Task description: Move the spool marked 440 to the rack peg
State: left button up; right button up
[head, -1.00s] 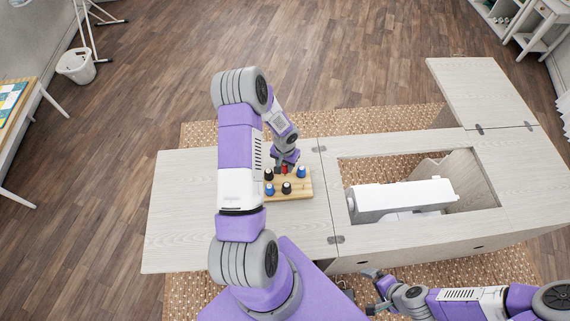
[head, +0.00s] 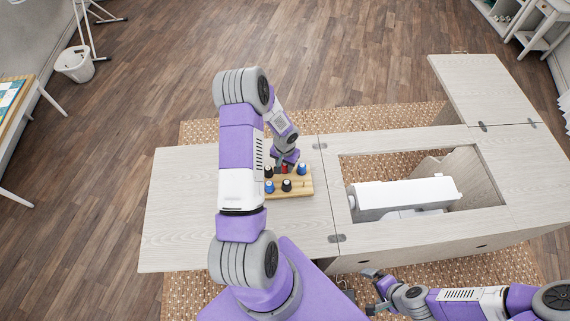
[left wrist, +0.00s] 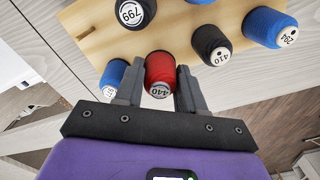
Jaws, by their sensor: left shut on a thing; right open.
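The red spool marked 440 (left wrist: 160,72) stands between the fingers of my left gripper (left wrist: 154,92) in the left wrist view, its label upside down. My left gripper is shut on it. In the head view the red spool (head: 284,169) shows only in part below my left gripper (head: 283,165), at the far side of the wooden rack (head: 295,194). I cannot tell whether it is seated or slightly lifted. A bare peg (head: 304,184) shows at the rack's right. My right gripper (head: 368,292) is open and empty, off the cabinet's front edge.
Other spools stand close by: a black one marked 410 (left wrist: 209,44), a blue one marked 294 (left wrist: 268,26), a black one marked 799 (left wrist: 133,12) and a blue one (left wrist: 115,74). The white sewing machine (head: 400,197) lies in the cabinet opening.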

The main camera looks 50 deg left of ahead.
pick_arm(q)
jog(key=shift+f, duration=0.3)
jog(key=o, duration=1.1)
notch_tip(320, 180, up, 8)
jog(key=shift+f, duration=0.2)
